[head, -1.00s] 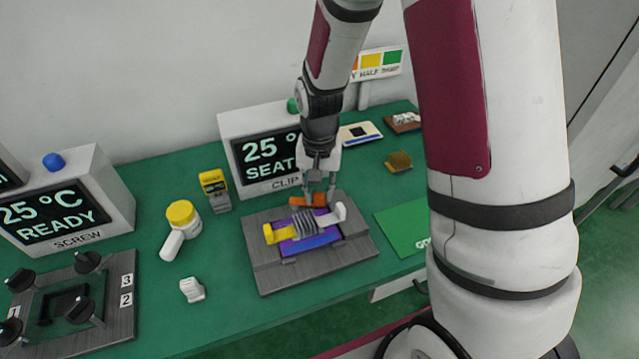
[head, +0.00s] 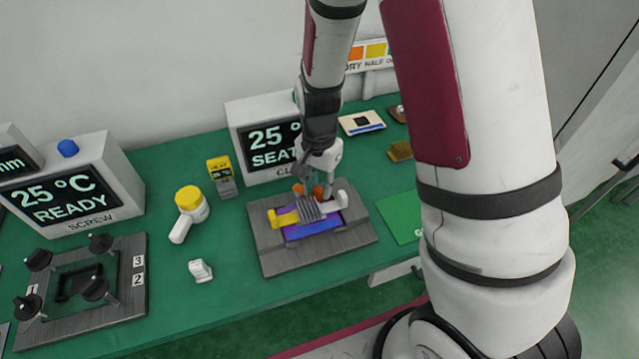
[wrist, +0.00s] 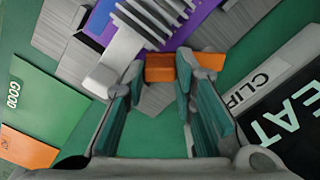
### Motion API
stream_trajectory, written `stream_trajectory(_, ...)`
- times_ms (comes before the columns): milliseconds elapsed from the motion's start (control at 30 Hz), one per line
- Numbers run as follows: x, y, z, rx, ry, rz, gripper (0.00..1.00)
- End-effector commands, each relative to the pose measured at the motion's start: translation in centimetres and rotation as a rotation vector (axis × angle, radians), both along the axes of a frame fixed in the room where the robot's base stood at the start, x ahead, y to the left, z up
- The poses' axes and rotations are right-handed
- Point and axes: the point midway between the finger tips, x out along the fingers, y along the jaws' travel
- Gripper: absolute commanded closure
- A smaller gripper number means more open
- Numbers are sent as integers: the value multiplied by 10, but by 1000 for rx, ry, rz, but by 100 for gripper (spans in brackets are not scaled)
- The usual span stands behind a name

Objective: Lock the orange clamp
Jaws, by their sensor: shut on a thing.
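The orange clamp (head: 317,190) is at the back edge of the grey fixture (head: 270,262), partly hidden by my fingers. In the wrist view the orange clamp (wrist: 160,68) is a short orange bar between my fingertips. My gripper (head: 315,192) reaches down from above and is shut on it; the fingertips also show in the wrist view (wrist: 160,75). A grey finned block (head: 312,211) lies on a purple and blue board (head: 318,229) in front of the clamp. A yellow clamp (head: 285,218) reaches the finned block from the left. A white end piece (head: 342,199) stands at the right.
The display (head: 262,142) reading 25 °C and SEAT stands close behind the fixture. A green GOOD mat (head: 402,215) lies right.

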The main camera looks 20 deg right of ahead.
Motion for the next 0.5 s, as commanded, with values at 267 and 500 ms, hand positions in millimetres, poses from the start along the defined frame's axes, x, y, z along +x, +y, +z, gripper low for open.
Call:
stream_trajectory(267,0,0,0,1,1,-3,62)
stream_trajectory(500,0,0,0,1,1,-1,55)
